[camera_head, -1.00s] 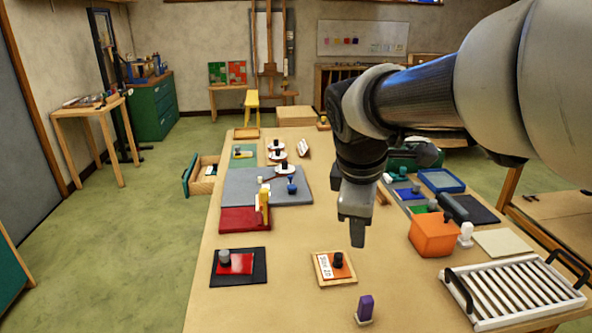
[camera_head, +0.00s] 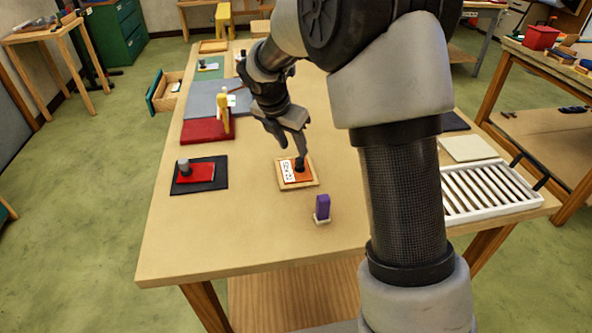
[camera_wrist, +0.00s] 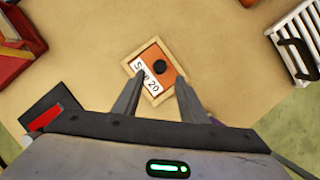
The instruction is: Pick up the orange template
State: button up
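The orange template (camera_head: 303,173) lies in a light wooden tray (camera_head: 284,188) on the table, with a dark knob (camera_head: 299,165) on top and a white printed label (camera_head: 288,172) beside it. In the wrist view the orange template (camera_wrist: 166,76) and its black knob (camera_wrist: 160,67) show just beyond the fingertips. My gripper (camera_head: 290,147) is over the tray, close to the knob. In the wrist view my gripper (camera_wrist: 161,78) has its two fingers spread apart with nothing between the tips. The exact height above the knob is hard to tell.
A red piece with a grey knob (camera_head: 195,172) sits on a black mat (camera_head: 212,184) to the left. A purple block (camera_head: 322,207) stands on a pale base in front of the tray. A white slatted rack (camera_head: 480,193) is at right. Table between them is bare.

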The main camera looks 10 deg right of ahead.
aim_at(298, 160)
jog(key=b+x, duration=0.1)
jog(key=x, duration=0.7)
jog(key=shift+a+f, duration=0.1)
jog(key=shift+f, duration=0.05)
grip_shut()
